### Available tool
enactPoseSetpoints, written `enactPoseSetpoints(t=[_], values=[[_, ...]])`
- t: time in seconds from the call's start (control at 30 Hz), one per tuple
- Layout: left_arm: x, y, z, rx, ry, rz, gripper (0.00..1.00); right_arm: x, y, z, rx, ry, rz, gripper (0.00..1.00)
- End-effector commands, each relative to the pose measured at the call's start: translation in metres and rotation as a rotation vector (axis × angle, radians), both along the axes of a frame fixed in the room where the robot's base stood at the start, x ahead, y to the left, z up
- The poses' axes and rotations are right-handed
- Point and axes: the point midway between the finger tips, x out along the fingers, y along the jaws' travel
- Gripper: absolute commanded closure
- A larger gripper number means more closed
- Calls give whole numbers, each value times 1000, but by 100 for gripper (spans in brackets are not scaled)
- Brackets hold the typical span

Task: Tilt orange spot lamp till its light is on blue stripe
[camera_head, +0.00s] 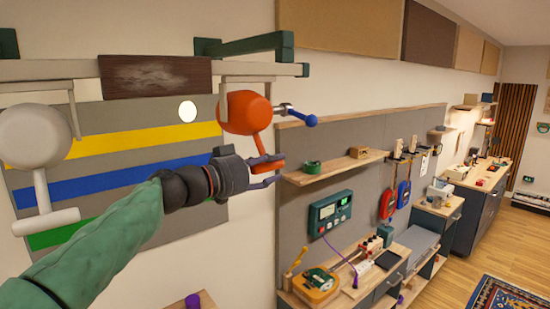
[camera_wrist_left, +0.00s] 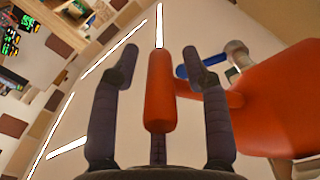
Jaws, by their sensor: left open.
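The orange spot lamp (camera_head: 245,112) hangs from a rail under a bracket. Its orange handle (camera_head: 268,164) points down. A round white light spot (camera_head: 187,111) lies on the grey band just above the yellow stripe (camera_head: 140,140). The blue stripe (camera_head: 105,181) runs below the yellow one, partly hidden by my left arm. My left gripper (camera_head: 268,172) is open around the handle. In the left wrist view the orange handle (camera_wrist_left: 159,92) stands between the two dark fingers, with a gap on each side. My right gripper is not in view.
A white lamp (camera_head: 35,137) with a crossbar handle hangs at the left. A blue-tipped lever (camera_head: 310,120) sticks out right of the orange lamp. A wooden shelf (camera_head: 335,166) and a green device (camera_head: 330,211) are on the grey panel at right.

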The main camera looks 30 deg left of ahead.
Motion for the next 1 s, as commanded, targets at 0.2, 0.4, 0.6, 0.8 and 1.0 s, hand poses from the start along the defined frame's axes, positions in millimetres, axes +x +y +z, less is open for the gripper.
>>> enactPoseSetpoints(t=[0.2, 0.4, 0.6, 0.8, 1.0], values=[[15, -6, 1, 1, -1, 1, 54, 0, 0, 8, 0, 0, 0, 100], [16, -6, 0, 1, -1, 2, 54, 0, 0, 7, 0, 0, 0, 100], [16, -6, 0, 1, -1, 2, 88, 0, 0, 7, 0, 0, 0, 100], [16, -6, 0, 1, -1, 2, 100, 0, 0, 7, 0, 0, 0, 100], [14, -10, 3, -33, 11, 2, 100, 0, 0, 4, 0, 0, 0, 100]])
